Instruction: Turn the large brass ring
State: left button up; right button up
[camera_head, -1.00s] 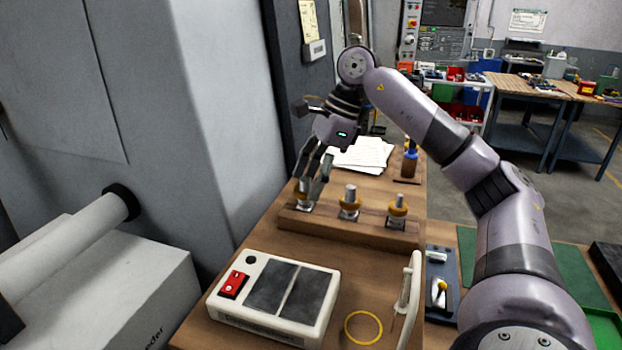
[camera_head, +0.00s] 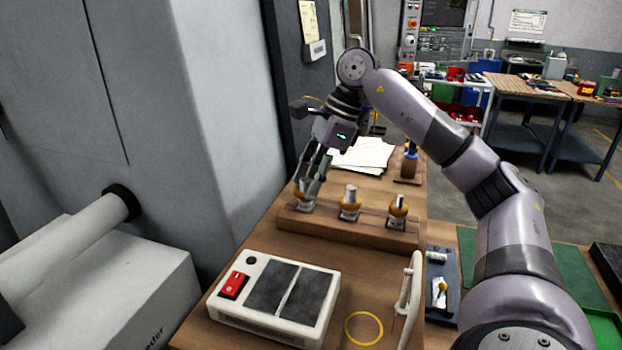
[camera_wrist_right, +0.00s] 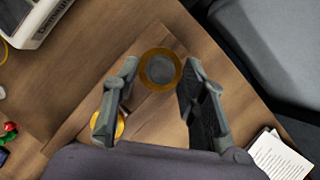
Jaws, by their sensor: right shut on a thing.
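Three brass rings sit around grey posts in a row on a wooden block (camera_head: 330,229). The left brass ring (camera_wrist_right: 160,52) is held between the fingers of my right gripper (camera_wrist_right: 156,82). In the head view my right gripper (camera_head: 309,193) reaches down on this ring from above, and its fingers hide most of it. The middle brass ring (camera_head: 350,208) and the right brass ring (camera_head: 397,212) stand free. A further ring shows partly behind a finger in the wrist view (camera_wrist_right: 120,125). My left gripper is out of view.
A white device (camera_head: 225,307) with dark pads and a red switch lies in front of the block. A thin yellow hoop (camera_head: 347,335) and a white upright handle (camera_head: 413,285) are right of it. Papers (camera_head: 362,154) and a bottle (camera_head: 410,162) are behind. A grey machine wall stands left.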

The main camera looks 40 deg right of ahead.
jog(key=shift+m, duration=0.3)
jog(key=m+t, duration=0.1)
jog(key=m, duration=0.1)
jog(key=shift+s+a+m+h+b, duration=0.1)
jog(key=shift+s+m+h+b, duration=0.05)
jog(key=shift+m+h+b, duration=0.2)
jog(key=shift+a+r+m+t+h, duration=0.15)
jog(key=shift+m+h, duration=0.3)
jog(key=shift+m, duration=0.65)
jog(key=shift+f+m+t+h, duration=0.1)
jog(key=shift+m+t+h, duration=0.25)
jog(key=shift+m, duration=0.7)
jog(key=o, duration=1.2)
jog(key=shift+c, duration=0.2)
jog(key=v, duration=1.2)
